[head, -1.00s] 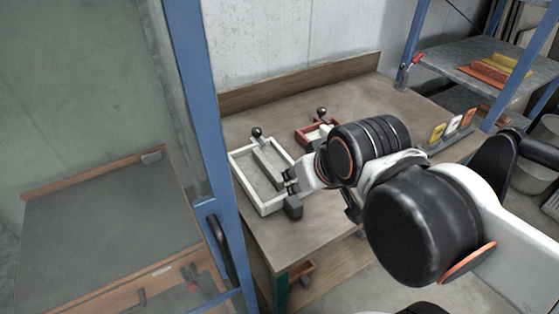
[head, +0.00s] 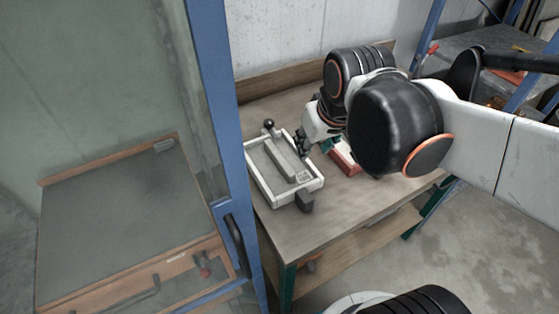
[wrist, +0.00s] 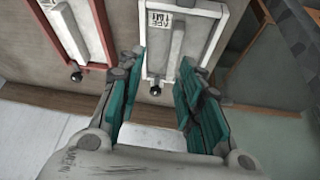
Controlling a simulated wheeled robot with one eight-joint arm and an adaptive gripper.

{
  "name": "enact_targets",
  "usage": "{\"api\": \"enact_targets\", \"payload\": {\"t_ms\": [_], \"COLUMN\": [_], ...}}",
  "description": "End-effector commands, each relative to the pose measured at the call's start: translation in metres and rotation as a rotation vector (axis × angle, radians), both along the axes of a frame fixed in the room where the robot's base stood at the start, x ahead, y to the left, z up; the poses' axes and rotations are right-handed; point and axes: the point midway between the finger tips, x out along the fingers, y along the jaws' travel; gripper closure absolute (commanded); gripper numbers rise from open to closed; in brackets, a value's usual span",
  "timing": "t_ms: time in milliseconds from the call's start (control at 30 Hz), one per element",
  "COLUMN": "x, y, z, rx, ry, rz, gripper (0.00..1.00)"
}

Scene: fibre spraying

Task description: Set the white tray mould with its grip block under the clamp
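The white tray mould (head: 263,187) lies on the wooden bench. It has a raised bar inside, a black ball knob at its back end and a dark grip block (head: 305,201) at its front right corner. My gripper (head: 303,146) is above the tray's right side, near the back, partly hidden by my arm. In the wrist view my gripper (wrist: 157,68) is open and empty, its teal-padded fingers wide apart by the tray's knob end. The white tray mould (wrist: 147,50) also shows there; its grip block is out of that view. I cannot identify the clamp for sure.
A red-framed tray (head: 343,157) lies right of the white one, partly behind my arm; it also shows in the wrist view (wrist: 62,45). A blue-framed glass booth (head: 208,90) stands left, with a grey board (head: 110,220) inside. A shelf is at the back right.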

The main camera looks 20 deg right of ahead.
Motion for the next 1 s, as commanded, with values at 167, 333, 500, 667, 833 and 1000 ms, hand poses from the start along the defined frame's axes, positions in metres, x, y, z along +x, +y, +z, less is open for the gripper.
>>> {"api": "enact_targets", "payload": {"t_ms": [167,333,500,667,833,1000], "x": [0.030,0.055,0.078,0.096,0.105,0.108], "y": [-0.007,-0.013,-0.021,-0.027,-0.031,-0.032], "z": [0.013,0.013,0.007,-0.004,-0.014,-0.024], "rx": [-0.013,-0.022,-0.023,-0.023,-0.019,-0.018], "ry": [0.098,0.192,0.285,0.364,0.417,0.435], "rz": [0.026,0.055,0.083,0.110,0.128,0.135], "gripper": [0.67,0.67,0.67,0.67,0.67,0.67]}}
